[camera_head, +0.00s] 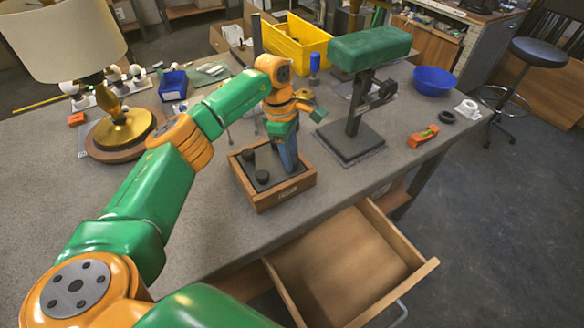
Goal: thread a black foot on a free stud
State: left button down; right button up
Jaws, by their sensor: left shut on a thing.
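An open wooden tray (279,197) stands near the table's front edge. Black feet, short dark cylinders, stand in it: one at the back left (248,155) and one nearer the front (262,176). My left gripper (290,166) points down into the right part of the tray. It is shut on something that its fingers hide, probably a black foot. I cannot tell whether that thing touches the tray floor. I cannot make out any free stud. My right gripper is not in view.
A green-topped black stand (368,50) rises just right of the tray. A brass lamp (124,128) stands at the left. A yellow bin (298,45), a blue bowl (434,80) and an orange level (422,136) lie farther off. A drawer (345,262) hangs open below the front edge.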

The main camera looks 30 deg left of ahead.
pick_arm(q)
jog(key=shift+s+f, duration=0.2)
jog(key=shift+f, duration=0.15)
jog(key=m+g, duration=0.1)
jog(key=m, duration=0.4)
jog(key=shift+w+b, duration=0.1)
jog(key=shift+b, duration=0.3)
jog(key=shift+w+m+y, duration=0.1)
jog(key=shift+m+y, duration=0.2)
jog(key=shift+m, duration=2.2)
jog(key=shift+d+g, duration=0.1)
jog(key=shift+g, duration=0.2)
jog(key=shift+m, duration=1.4)
